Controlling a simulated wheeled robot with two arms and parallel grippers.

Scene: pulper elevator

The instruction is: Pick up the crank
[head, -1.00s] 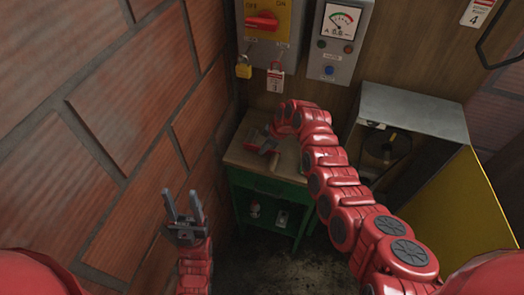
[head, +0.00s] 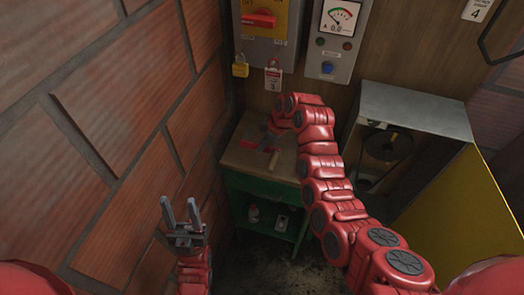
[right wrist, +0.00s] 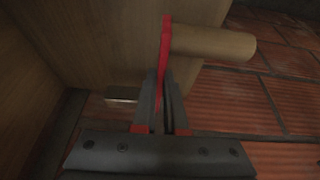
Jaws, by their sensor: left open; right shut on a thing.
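The crank is a flat red bar (right wrist: 165,45) with a round wooden handle (right wrist: 213,43) sticking out to the right in the right wrist view. My right gripper (right wrist: 166,85) is shut on the red bar. In the head view the wooden handle (head: 273,160) shows just below my right gripper (head: 268,138), over the top of the green cabinet. I cannot tell whether the crank touches that top. My left gripper (head: 181,208) is open and empty, low at the left by the brick wall.
The green cabinet (head: 262,187) has a wooden top (head: 238,155) and stands in the corner by the brick wall (head: 120,150). A grey metal box (head: 420,108) with an open yellow door (head: 455,205) is at right.

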